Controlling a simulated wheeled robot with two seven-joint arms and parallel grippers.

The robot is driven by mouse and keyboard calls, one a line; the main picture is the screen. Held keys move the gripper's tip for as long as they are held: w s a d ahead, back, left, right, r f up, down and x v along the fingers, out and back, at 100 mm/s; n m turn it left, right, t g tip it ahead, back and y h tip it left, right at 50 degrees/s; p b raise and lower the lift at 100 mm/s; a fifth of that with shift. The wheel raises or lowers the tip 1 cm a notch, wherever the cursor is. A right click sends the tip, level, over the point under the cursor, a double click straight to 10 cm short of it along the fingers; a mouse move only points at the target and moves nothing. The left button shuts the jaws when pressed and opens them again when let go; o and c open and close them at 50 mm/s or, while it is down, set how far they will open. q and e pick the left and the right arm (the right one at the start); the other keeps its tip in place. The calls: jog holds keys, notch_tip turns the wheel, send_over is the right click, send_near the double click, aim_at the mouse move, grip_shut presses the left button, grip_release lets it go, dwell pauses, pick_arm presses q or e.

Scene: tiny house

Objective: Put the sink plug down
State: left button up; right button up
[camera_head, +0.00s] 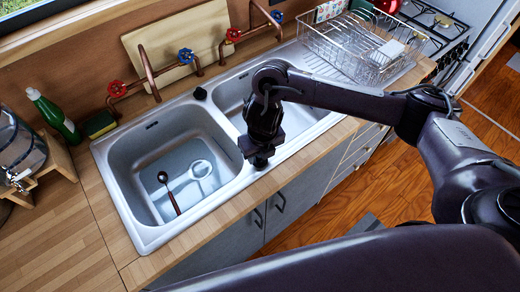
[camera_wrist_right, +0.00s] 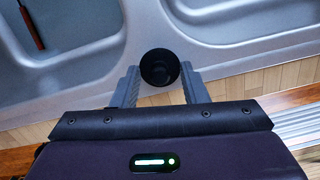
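A dark round sink plug (camera_wrist_right: 160,68) sits between the fingertips of my right gripper (camera_wrist_right: 160,76) in the right wrist view, filling the gap between them. In the head view my right gripper (camera_head: 258,160) points down over the sink's front rim, near the divider between the two basins. The plug is hard to make out there against the dark gripper. A second small black round piece (camera_head: 200,93) sits on the sink's back rim. The double sink (camera_head: 150,237) is grey metal. My left gripper is not in view.
The left basin holds water, a dark-handled spoon (camera_head: 169,192) and a pale round item (camera_head: 202,174). Red and blue taps (camera_head: 117,88) stand behind. A wire dish rack (camera_head: 362,48) is at the back right. A green bottle (camera_head: 52,113) stands left. The wooden counter (camera_head: 60,235) at front left is clear.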

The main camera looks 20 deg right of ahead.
aim_at(261, 163)
jog(key=shift+r, duration=0.35)
notch_tip(261, 163, up, 12)
jog(key=s+p, duration=0.1)
jog(key=p, duration=0.2)
jog(key=shift+s+f, duration=0.2)
jog(key=shift+f, duration=0.05)
jog(key=shift+d, duration=0.1)
